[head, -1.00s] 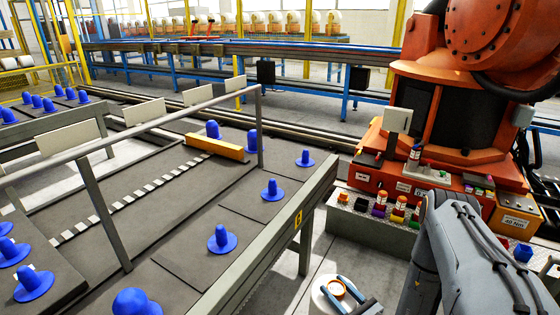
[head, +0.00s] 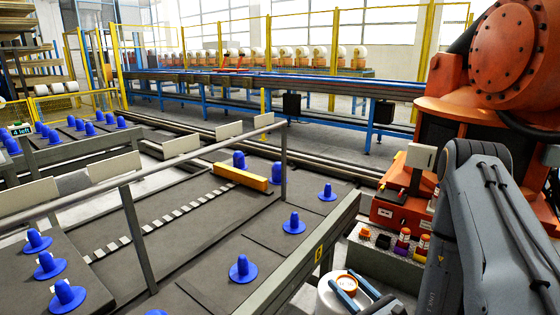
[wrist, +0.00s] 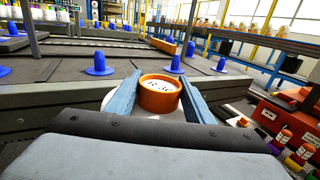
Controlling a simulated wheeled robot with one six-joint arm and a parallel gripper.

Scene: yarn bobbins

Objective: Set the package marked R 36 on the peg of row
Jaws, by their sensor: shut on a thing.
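My gripper (head: 345,281) is shut on a white package (head: 328,300) with an orange core, low in the head view. In the wrist view the blue fingers of my gripper (wrist: 160,78) stand either side of the package's orange core (wrist: 159,98). Dark marks on the core's pale top are too small to read. Blue pegs on round bases stand on the grey deck, such as the near peg (head: 243,270) and the one behind it (head: 294,223). The near peg also shows in the wrist view (wrist: 99,66). All the pegs I see are bare.
A grey rail (head: 290,268) with a yellow mark edges the deck, beside the package. A yellow block (head: 240,176) lies on the deck. A "4 left" sign (head: 20,130) stands at far left. An orange machine (head: 440,130) and a box of coloured spools (head: 385,255) are at right.

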